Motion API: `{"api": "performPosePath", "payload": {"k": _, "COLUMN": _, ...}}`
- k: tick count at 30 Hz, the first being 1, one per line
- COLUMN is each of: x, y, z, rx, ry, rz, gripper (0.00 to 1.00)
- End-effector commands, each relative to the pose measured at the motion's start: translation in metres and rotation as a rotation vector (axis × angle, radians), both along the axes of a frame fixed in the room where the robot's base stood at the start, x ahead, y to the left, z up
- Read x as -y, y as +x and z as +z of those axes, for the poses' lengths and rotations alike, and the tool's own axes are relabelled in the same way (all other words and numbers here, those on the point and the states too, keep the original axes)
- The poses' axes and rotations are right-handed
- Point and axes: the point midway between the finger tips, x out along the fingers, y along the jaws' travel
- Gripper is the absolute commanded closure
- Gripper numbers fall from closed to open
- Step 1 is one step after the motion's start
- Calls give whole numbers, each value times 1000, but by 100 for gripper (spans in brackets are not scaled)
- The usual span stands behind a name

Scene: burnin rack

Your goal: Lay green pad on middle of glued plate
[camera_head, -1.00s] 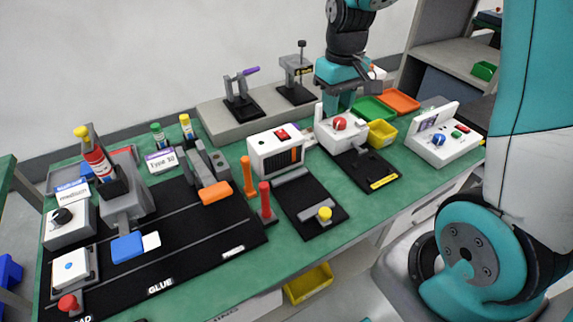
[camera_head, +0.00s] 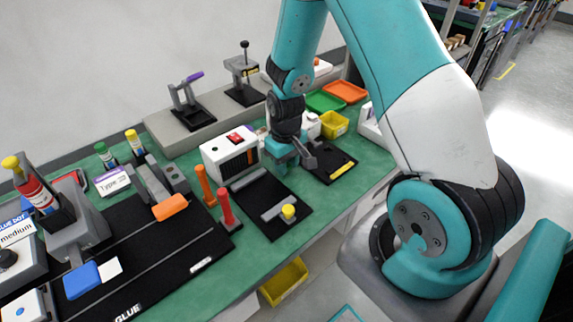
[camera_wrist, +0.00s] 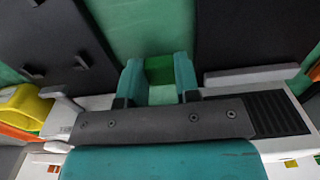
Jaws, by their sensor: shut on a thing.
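My gripper (camera_head: 285,163) is over the green bench, to the right of a white box and between two black mats. In the wrist view, my gripper (camera_wrist: 158,85) has its two teal fingers close around a small green piece, which looks like the green pad (camera_wrist: 160,70). The pad is too hidden in the head view to make out. A white plate (camera_head: 110,267) lies beside a blue block (camera_head: 82,280) on the black GLUE mat (camera_head: 165,250). I cannot tell whether it is the glued plate, and no glue shows.
The white box (camera_head: 230,153) with a red switch stands left of my gripper. Orange (camera_head: 204,186) and red (camera_head: 228,210) upright handles stand left of a black mat with a yellow knob (camera_head: 288,211). Yellow (camera_head: 334,124), green and orange bins are behind right.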

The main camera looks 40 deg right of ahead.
Motion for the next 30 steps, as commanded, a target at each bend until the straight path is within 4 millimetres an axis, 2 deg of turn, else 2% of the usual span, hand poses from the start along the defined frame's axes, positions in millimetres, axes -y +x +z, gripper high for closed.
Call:
{"api": "performPosePath", "payload": {"k": 3, "x": 0, "y": 0, "z": -9, "rx": 0, "ry": 0, "rz": 0, "gripper": 92}}
{"api": "performPosePath", "payload": {"k": 13, "x": 0, "y": 0, "z": -13, "rx": 1, "ry": 0, "rz": 0, "gripper": 92}}
{"api": "performPosePath", "payload": {"k": 14, "x": 0, "y": 0, "z": -13, "rx": 1, "ry": 0, "rz": 0, "gripper": 68}}
{"api": "performPosePath", "payload": {"k": 15, "x": 0, "y": 0, "z": -12, "rx": 1, "ry": 0, "rz": 0, "gripper": 59}}
{"api": "performPosePath", "payload": {"k": 24, "x": 0, "y": 0, "z": -9, "rx": 1, "ry": 0, "rz": 0, "gripper": 59}}
{"api": "performPosePath", "payload": {"k": 28, "x": 0, "y": 1, "z": 3, "rx": 5, "ry": -1, "rz": 0, "gripper": 59}}
{"api": "performPosePath", "payload": {"k": 30, "x": 0, "y": 1, "z": 16, "rx": 7, "ry": -1, "rz": 0, "gripper": 59}}
